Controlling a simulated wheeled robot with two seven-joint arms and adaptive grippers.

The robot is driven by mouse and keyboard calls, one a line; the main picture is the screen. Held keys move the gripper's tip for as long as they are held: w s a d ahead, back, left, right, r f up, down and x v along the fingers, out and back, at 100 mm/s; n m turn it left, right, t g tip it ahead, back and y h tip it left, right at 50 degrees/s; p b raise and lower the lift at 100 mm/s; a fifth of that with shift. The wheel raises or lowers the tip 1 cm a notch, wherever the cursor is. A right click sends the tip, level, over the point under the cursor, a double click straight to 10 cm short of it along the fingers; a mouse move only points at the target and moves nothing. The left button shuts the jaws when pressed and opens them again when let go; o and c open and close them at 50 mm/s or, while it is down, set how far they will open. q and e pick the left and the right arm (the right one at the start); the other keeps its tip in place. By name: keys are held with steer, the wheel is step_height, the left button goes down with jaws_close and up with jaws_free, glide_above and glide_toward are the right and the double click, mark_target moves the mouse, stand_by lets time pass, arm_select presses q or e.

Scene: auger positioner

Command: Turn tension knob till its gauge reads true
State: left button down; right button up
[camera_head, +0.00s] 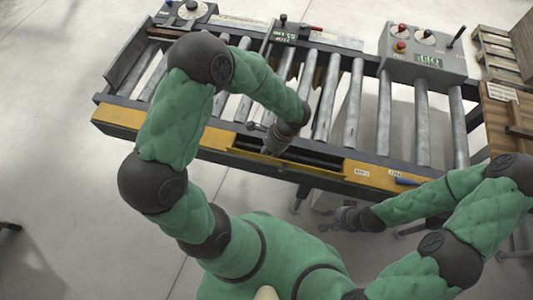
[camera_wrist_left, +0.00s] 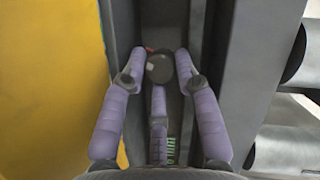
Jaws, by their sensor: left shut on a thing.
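The tension knob (camera_wrist_left: 160,67), dark and round, sits in a narrow grey channel in the left wrist view. My left gripper (camera_wrist_left: 158,72) has its purple fingers closed around it. A small bit of red shows just beyond the knob. A small green-marked strip (camera_wrist_left: 171,150), perhaps the gauge, is partly hidden by the lower finger, and I cannot read it. In the head view my left gripper (camera_head: 272,143) reaches down to the conveyor's near rail, and the knob is hidden there. My right gripper (camera_head: 344,217) is empty, with its fingers apart, below the rail.
The roller conveyor (camera_head: 351,103) spans the view, with a yellow front rail (camera_head: 376,175). A grey control box (camera_head: 424,58) with red buttons and a lever stands at the back right. A crossbar device with a green display (camera_head: 286,36) stands at the back. Wooden pallets (camera_head: 497,50) lie at right.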

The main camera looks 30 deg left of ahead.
arm_select(q)
steer(key=shift+w+a+r+n, duration=0.15)
steer(key=shift+a+r+n, duration=0.1)
steer(key=shift+n, duration=0.25)
steer(key=c, duration=1.1)
jaws_free()
steer(key=shift+o, duration=0.6)
steer(key=shift+a+f, duration=0.15)
steer(key=shift+f, duration=0.05)
steer(key=shift+d+r, duration=0.25)
steer(key=shift+r, duration=0.2)
steer(key=v, duration=0.7)
steer(key=shift+w, duration=0.15)
steer(key=shift+a, duration=0.1)
